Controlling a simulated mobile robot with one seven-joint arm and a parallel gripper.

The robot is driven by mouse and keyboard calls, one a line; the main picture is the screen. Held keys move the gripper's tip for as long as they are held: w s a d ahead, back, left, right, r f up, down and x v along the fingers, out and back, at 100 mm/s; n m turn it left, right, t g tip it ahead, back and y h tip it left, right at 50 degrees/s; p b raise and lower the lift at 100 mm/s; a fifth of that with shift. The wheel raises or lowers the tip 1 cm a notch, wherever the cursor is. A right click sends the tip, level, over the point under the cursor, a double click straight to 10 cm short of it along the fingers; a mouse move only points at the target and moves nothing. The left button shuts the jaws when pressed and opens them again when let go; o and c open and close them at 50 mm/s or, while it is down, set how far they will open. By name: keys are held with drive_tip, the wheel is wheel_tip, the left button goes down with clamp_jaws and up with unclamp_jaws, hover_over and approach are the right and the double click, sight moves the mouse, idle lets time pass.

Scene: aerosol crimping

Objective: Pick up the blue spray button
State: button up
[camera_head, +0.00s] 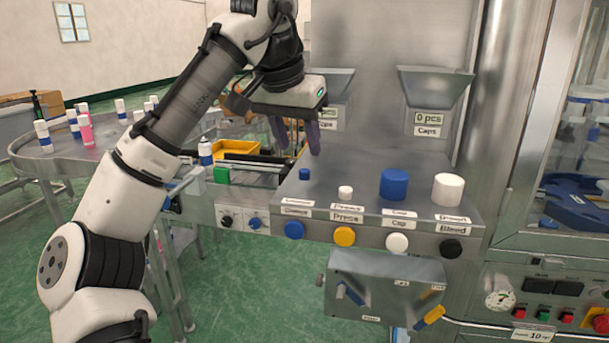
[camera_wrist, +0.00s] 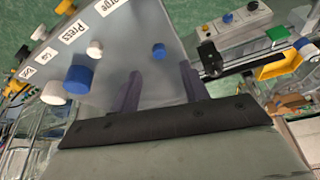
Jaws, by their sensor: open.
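The small blue spray button (camera_head: 304,174) stands at the left end of the metal shelf. It also shows in the wrist view (camera_wrist: 158,50), beyond the fingertips and roughly centred between them. My gripper (camera_head: 298,149) points down above the button, with its two dark fingers apart. In the wrist view the gripper (camera_wrist: 160,72) holds nothing between its fingers, and the button is clear of both.
On the same shelf stand a small white button (camera_head: 345,192), a large blue cap (camera_head: 394,184) and a large white cap (camera_head: 447,189). Hoppers (camera_head: 434,88) hang above. A conveyor with a yellow tray (camera_head: 236,149) lies to the left.

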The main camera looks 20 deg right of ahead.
sight(305, 170)
drive_tip(key=shift+p+x, duration=0.4)
drive_tip(key=shift+x, duration=2.3)
drive_tip(key=shift+a, duration=0.1)
clamp_jaws()
